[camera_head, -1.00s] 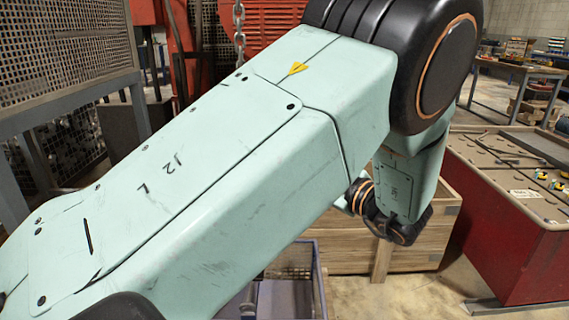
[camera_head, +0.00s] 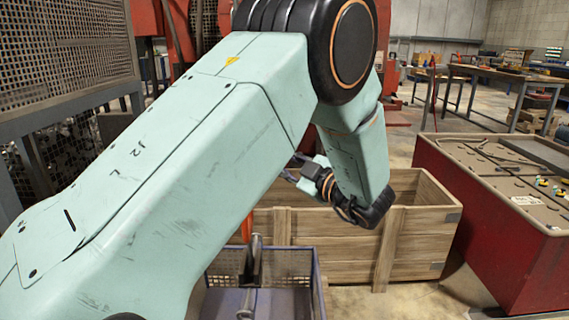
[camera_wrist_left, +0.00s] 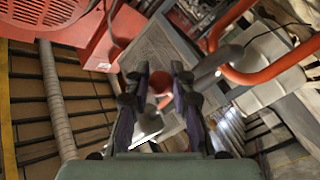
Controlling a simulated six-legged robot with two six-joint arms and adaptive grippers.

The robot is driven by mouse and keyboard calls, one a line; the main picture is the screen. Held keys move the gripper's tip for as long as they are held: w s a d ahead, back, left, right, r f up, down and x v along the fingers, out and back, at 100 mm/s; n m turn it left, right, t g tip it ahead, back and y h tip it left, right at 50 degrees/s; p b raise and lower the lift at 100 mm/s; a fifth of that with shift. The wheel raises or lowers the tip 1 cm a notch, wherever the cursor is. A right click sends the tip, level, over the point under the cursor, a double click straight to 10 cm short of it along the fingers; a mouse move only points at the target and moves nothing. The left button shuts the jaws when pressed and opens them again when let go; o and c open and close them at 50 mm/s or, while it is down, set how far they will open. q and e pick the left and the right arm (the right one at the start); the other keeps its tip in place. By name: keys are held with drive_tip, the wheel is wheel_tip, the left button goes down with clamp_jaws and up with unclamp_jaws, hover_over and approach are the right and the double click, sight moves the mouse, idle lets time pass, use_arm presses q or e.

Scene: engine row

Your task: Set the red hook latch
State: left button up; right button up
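My left arm fills much of the head view, and its gripper (camera_head: 297,172) shows small and partly hidden behind the upper arm, above the wooden crate. In the left wrist view the gripper (camera_wrist_left: 161,72) has its two dark fingers apart, with a gap between them. A small round red end (camera_wrist_left: 159,82) shows in that gap, seemingly beyond the fingers; I cannot tell whether it is part of the red hook latch. I cannot clearly make out the latch in either view. My right gripper is not in view.
A wooden crate (camera_head: 414,235) stands behind the arm. A blue-rimmed bin (camera_head: 317,270) is at the bottom. A red workbench (camera_head: 497,222) stands at right. A mesh guard (camera_head: 65,45) is at left. Orange-red piping (camera_wrist_left: 266,77) crosses the right of the wrist view.

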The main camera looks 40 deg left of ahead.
use_arm(q)
clamp_jaws()
drive_tip(key=shift+a, duration=0.1)
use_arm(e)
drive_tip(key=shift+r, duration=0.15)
